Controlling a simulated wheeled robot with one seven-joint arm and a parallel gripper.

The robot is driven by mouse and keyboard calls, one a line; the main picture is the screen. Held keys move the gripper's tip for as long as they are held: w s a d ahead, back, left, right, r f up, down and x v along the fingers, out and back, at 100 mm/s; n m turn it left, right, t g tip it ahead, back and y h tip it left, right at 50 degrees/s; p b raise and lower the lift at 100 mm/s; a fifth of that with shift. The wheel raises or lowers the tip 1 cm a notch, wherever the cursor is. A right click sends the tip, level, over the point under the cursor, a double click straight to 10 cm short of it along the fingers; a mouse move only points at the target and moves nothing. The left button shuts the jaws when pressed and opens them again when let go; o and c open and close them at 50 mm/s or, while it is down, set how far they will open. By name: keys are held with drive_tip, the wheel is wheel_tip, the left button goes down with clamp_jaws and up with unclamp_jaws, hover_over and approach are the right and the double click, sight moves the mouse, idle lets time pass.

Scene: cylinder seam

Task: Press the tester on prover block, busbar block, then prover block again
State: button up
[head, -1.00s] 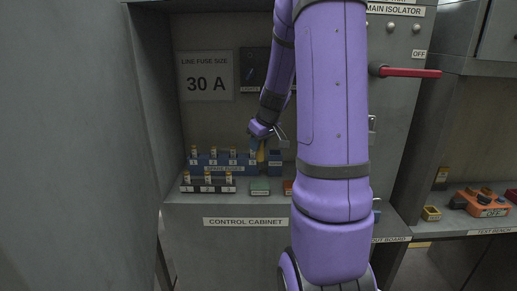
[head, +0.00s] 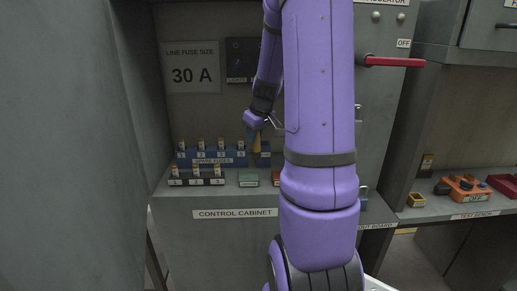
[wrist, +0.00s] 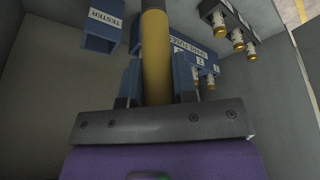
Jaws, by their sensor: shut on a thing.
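My gripper (head: 254,124) is shut on the yellow tester (head: 257,144), which points down at the right end of the blue spare-fuse rack (head: 213,160). In the wrist view the yellow tester (wrist: 155,55) runs up between the two blue fingers, and its far end leaves the picture. The blue holder marked TESTER (wrist: 98,38) looks empty to its left. In the head view a small green block (head: 249,179) and an orange block (head: 276,178) sit on the ledge in front; their labels are too small to read, so I cannot tell which is prover or busbar.
A black fuse row (head: 197,181) stands in front of the rack. The control cabinet's left wall (head: 135,100) is close. A red isolator handle (head: 395,62) sticks out at right. The test bench (head: 478,216) holds an orange device (head: 464,188) and trays. My arm hides the middle.

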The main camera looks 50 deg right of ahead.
drive_tip(key=s+d+g+h, duration=0.1)
drive_tip(key=s+d+g, duration=0.1)
drive_tip(key=s+d, duration=0.35)
drive_tip(key=shift+a+f, duration=0.25)
drive_tip(key=shift+f, duration=1.25)
drive_tip(key=shift+a+f, duration=0.2)
drive_tip(key=shift+f, duration=1.25)
drive_tip(key=shift+f, duration=0.6)
drive_tip(key=shift+r, duration=0.1)
drive_tip(key=w+d+v, duration=0.1)
drive_tip(key=v, duration=0.5)
drive_tip(key=shift+r, duration=0.55)
idle(0.6)
drive_tip(key=w+a, duration=0.8)
drive_tip(key=w, duration=0.1)
drive_tip(key=shift+s+a+x, duration=0.15)
drive_tip(key=shift+x, duration=0.8)
drive_tip(key=shift+s+a+x, duration=0.15)
drive_tip(key=shift+s+x, duration=0.05)
drive_tip(key=shift+x, duration=0.75)
drive_tip(key=shift+s+a+x, duration=0.15)
drive_tip(key=shift+x, duration=0.85)
drive_tip(key=shift+f, duration=0.15)
